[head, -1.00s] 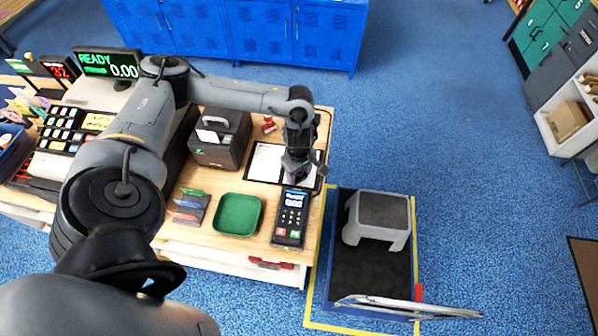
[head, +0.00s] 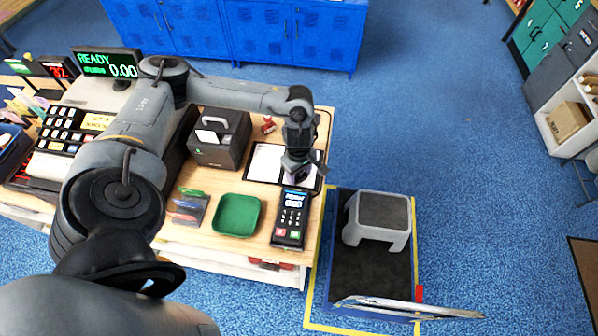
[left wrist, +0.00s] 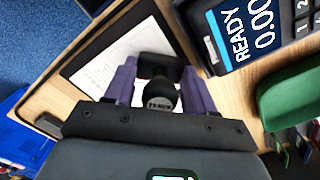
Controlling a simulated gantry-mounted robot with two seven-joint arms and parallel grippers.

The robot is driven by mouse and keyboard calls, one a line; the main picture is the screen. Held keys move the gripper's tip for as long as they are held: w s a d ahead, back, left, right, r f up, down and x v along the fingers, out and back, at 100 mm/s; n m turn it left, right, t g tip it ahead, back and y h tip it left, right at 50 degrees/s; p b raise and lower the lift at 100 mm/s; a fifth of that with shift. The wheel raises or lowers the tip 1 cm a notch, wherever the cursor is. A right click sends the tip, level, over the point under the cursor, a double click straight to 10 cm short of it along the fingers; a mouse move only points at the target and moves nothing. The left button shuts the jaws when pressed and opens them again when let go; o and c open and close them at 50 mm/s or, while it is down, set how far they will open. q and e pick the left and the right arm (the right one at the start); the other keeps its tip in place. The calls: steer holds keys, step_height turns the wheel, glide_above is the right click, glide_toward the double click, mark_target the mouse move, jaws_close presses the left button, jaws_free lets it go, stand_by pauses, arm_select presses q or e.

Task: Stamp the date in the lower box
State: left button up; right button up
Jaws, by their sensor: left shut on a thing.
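My left gripper (head: 300,176) is over the right part of the dark clipboard with a white sheet (head: 265,163) on the wooden counter. In the left wrist view its two purple fingers (left wrist: 160,92) are shut on a black stamp (left wrist: 158,94) with a round knob and a dark block beyond it. The sheet (left wrist: 112,62) lies beside and partly behind the stamp there. Its printing is too faint to tell the lower box, and I cannot tell whether the stamp touches the paper. My right gripper is not in view.
A card terminal (head: 291,217) stands just in front of the clipboard, with a green tray (head: 236,215) to its left. A dark box with a handle (head: 219,138) and a small red item (head: 268,126) are behind. A grey step stool (head: 378,220) stands on the floor at right.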

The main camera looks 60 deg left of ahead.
arm_select(q)
steer(key=shift+s, duration=0.1)
steer(key=shift+r+p, duration=0.6)
steer(key=shift+r, duration=0.15)
steer(key=shift+r+p, duration=1.7)
steer(key=shift+r, duration=1)
steer(key=shift+d, duration=0.1)
